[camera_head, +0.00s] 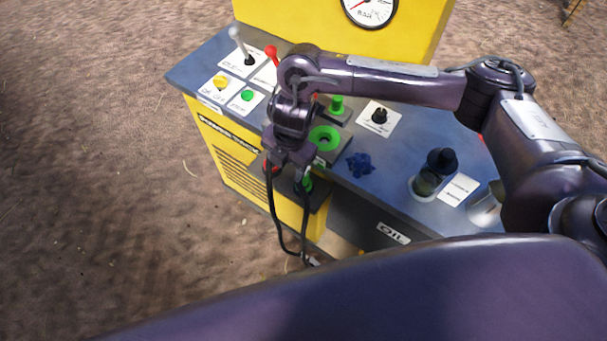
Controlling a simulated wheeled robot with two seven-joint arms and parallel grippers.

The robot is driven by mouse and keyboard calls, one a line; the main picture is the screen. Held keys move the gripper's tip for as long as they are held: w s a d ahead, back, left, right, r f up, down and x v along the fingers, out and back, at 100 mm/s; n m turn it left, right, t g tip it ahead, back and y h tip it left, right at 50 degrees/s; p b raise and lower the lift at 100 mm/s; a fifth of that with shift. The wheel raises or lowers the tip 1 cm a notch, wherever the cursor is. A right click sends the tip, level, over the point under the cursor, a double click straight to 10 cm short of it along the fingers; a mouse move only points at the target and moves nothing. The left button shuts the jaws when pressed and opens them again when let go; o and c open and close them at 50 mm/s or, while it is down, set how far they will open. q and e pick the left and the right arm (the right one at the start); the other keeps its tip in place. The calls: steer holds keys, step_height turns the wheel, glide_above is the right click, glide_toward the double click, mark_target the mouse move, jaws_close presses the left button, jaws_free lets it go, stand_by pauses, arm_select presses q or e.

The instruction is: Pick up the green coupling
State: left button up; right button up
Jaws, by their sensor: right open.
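The green coupling (307,184) shows as a small bright green piece at the front edge of the console, at the upper end of a black hose. My right gripper (287,170) points down over this edge, open, with its fingers close beside the green coupling. I cannot tell whether they touch it. A red coupling (271,168) shows at the gripper's left side, partly hidden by it. My left gripper is not in view.
Black hoses (276,222) hang down the front. Brown ground lies clear to the left.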

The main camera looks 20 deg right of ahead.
mark_target(304, 178)
steer(key=shift+h, duration=0.7)
steer(key=d, duration=0.3)
steer(key=d+r, duration=0.1)
steer(key=shift+w+d, duration=0.25)
steer(key=shift+w, duration=0.15)
steer(key=shift+d+f, duration=0.15)
steer(key=shift+f, duration=0.2)
step_height(304, 178, down, 7)
steer(key=shift+w+b, duration=0.1)
steer(key=shift+b, duration=0.9)
jaws_close()
